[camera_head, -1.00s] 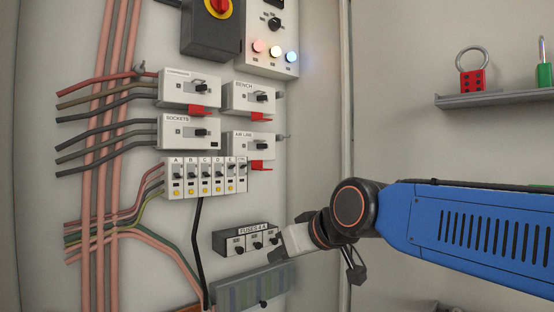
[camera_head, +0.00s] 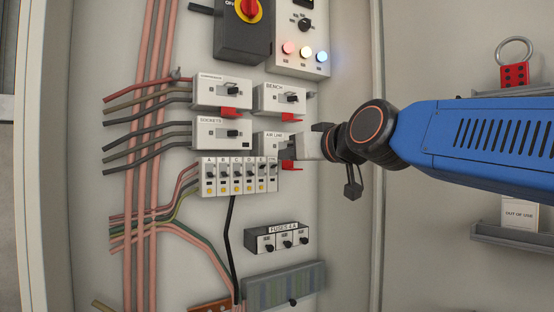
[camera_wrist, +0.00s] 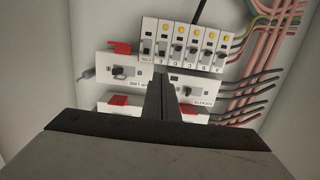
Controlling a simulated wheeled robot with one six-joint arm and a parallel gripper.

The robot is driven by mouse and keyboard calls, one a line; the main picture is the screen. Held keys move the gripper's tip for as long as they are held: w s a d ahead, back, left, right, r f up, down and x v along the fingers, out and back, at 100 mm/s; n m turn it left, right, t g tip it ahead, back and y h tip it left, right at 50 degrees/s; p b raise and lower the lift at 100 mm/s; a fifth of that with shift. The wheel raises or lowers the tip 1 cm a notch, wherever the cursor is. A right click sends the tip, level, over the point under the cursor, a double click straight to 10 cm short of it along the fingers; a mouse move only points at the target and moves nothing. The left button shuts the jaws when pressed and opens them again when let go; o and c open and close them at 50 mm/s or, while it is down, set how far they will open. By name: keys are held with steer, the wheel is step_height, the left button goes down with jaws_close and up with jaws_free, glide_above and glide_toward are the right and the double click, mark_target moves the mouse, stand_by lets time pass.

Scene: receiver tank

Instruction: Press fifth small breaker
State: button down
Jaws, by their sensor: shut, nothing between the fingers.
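The row of small breakers (camera_head: 236,177) sits on the panel, lettered A to E with one more unit at the right end. The fifth one, E (camera_head: 261,176), is second from the right; its switch is small and I cannot tell its position. In the wrist view the row looks upside down, with breaker E (camera_wrist: 164,42) second from the left. My gripper (camera_head: 296,149) is in front of the AIR LINE breaker, up and right of E. In the wrist view my gripper (camera_wrist: 159,78) is shut and empty, its tips just below E's edge in the picture; contact is unclear.
The AIR LINE breaker (camera_head: 270,140) with a red tab is partly behind my gripper. The SOCKETS breaker (camera_head: 222,134) is above the row. Black fuses (camera_head: 280,240) are below right. A black cable (camera_head: 230,225) runs down from the row.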

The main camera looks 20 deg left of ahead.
mark_target(261, 159)
steer(key=shift+x, duration=5)
